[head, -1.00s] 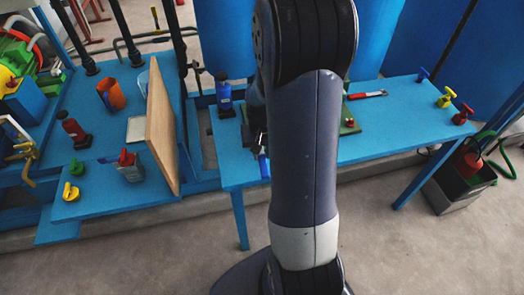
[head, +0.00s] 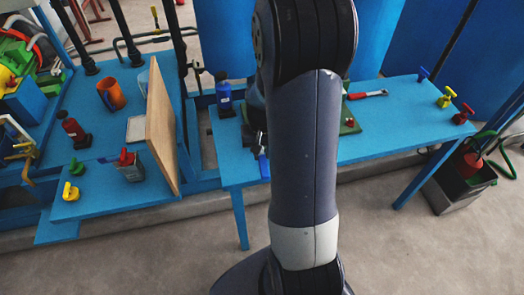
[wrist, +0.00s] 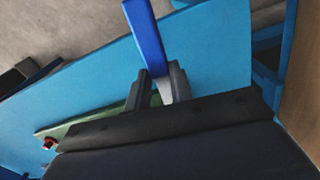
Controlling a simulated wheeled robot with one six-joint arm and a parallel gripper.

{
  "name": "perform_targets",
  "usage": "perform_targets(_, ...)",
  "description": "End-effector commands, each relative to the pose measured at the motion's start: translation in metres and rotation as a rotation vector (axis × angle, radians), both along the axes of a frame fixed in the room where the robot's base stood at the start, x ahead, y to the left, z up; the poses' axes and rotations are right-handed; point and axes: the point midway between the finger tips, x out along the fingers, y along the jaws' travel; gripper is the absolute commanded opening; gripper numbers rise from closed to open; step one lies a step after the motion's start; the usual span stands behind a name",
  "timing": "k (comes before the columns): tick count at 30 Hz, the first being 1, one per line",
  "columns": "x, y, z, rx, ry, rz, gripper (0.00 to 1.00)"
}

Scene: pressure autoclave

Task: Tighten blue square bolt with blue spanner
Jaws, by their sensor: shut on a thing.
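The blue spanner (wrist: 147,40) is held between the two dark fingers of my gripper (wrist: 160,88), which is shut on it. Its blue handle sticks out beyond the fingers and its grey metal part shows between them. In the head view the end of the blue spanner (head: 264,166) shows near the front edge of the blue table, just left of my arm. My gripper (head: 258,141) is mostly hidden there behind my arm. I cannot make out the blue square bolt in either view; my arm and gripper cover part of the green board (head: 349,114).
A red-handled spanner (head: 370,94) lies on the blue table (head: 395,125). Blue, yellow and red knobs (head: 446,97) stand at its right end. A blue bottle (head: 224,95) stands at its left. A wooden panel (head: 161,125) stands upright on the left table.

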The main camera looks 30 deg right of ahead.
Motion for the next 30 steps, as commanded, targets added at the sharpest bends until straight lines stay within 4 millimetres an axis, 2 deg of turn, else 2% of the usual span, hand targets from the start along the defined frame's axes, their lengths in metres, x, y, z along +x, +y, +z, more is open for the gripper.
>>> perform_targets(27,0.0,0.0,-0.024,0.0,0.0,0.0,0.0)
perform_targets(28,0.0,0.0,-0.024,0.0,0.0,0.0,0.22)
perform_targets(30,0.0,0.0,-0.023,0.0,0.0,0.0,0.28)
